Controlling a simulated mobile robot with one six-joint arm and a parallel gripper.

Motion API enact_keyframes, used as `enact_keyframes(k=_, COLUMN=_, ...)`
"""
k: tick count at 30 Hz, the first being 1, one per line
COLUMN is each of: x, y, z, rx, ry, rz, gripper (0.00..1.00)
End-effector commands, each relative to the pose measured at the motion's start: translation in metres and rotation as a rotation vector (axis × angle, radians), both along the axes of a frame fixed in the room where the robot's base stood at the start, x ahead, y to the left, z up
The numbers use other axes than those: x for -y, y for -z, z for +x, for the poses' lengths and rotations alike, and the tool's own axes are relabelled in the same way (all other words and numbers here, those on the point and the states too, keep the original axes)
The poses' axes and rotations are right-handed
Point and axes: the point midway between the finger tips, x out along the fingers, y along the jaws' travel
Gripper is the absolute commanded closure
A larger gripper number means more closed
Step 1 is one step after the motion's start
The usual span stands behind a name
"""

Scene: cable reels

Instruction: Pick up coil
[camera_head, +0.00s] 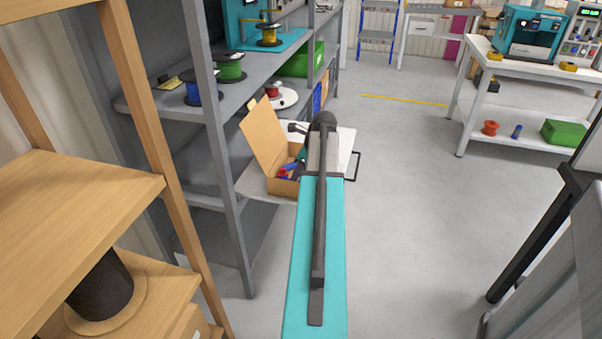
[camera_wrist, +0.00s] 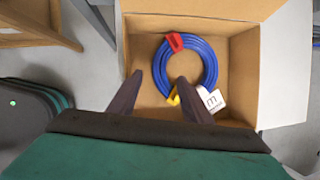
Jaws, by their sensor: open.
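The coil (camera_wrist: 207,50) is a ring of blue cable with a red clip (camera_wrist: 175,42), a yellow piece (camera_wrist: 173,99) and a white tag. It lies in an open cardboard box (camera_wrist: 142,22) in the wrist view. The box (camera_head: 262,142) also shows in the head view, with its flap raised, and my arm partly covers it. My gripper (camera_wrist: 156,88) is open, its two dark fingers apart and pointing into the box. Nothing is between the fingers except box floor and part of the coil's edge.
A grey shelf rack (camera_head: 222,160) with blue, green and yellow reels stands left of the box. A wooden shelf (camera_head: 90,200) is at the near left. A white workbench (camera_head: 515,75) stands at the back right. The grey floor between is clear.

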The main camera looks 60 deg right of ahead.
Motion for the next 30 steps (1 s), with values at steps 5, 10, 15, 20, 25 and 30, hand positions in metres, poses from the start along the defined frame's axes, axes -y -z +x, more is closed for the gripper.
enact_keyframes(k=5, x=0.0, y=0.002, z=0.001, rx=0.0, ry=0.0, rz=-0.001, gripper=0.55)
enact_keyframes(k=10, x=0.0, y=0.002, z=0.0, rx=0.0, ry=0.001, rz=-0.001, gripper=0.55)
enact_keyframes(k=15, x=0.0, y=0.009, z=0.003, rx=0.0, ry=0.001, rz=0.0, gripper=0.55)
enact_keyframes(k=20, x=0.0, y=0.025, z=0.009, rx=-0.001, ry=0.001, rz=0.001, gripper=0.55)
enact_keyframes(k=25, x=0.001, y=0.043, z=0.017, rx=-0.001, ry=0.001, rz=0.001, gripper=0.55)
enact_keyframes(k=30, x=0.001, y=0.05, z=0.02, rx=0.0, ry=0.002, rz=0.0, gripper=0.55)
